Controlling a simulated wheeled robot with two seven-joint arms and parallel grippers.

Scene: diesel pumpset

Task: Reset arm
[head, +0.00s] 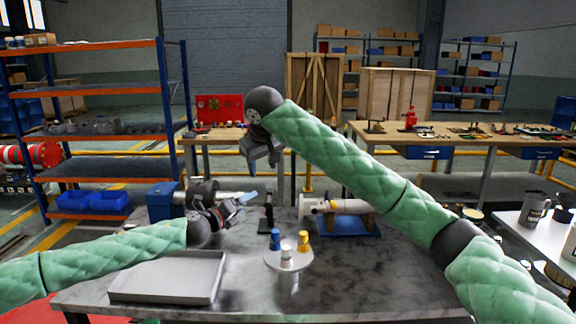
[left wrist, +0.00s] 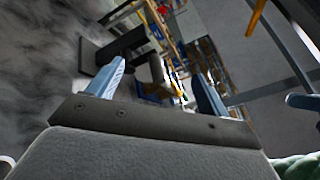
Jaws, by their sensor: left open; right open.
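My left gripper (head: 236,207) is low over the left-middle part of the grey table (head: 380,270). In the left wrist view its two blue fingers (left wrist: 155,88) stand apart with nothing between them. My right arm reaches in from the right, and my right gripper (head: 270,158) hangs pointing down above the back of the table. Its jaws hold nothing that I can see; its fingertips are hard to make out.
A grey tray (head: 170,277) lies at the table's front left. A round stand (head: 289,258) holds blue, white and yellow pieces. A pale cylindrical part (head: 340,206) rests on a blue base (head: 345,226). A blue machine (head: 160,201) stands behind my left gripper. The table's front right is clear.

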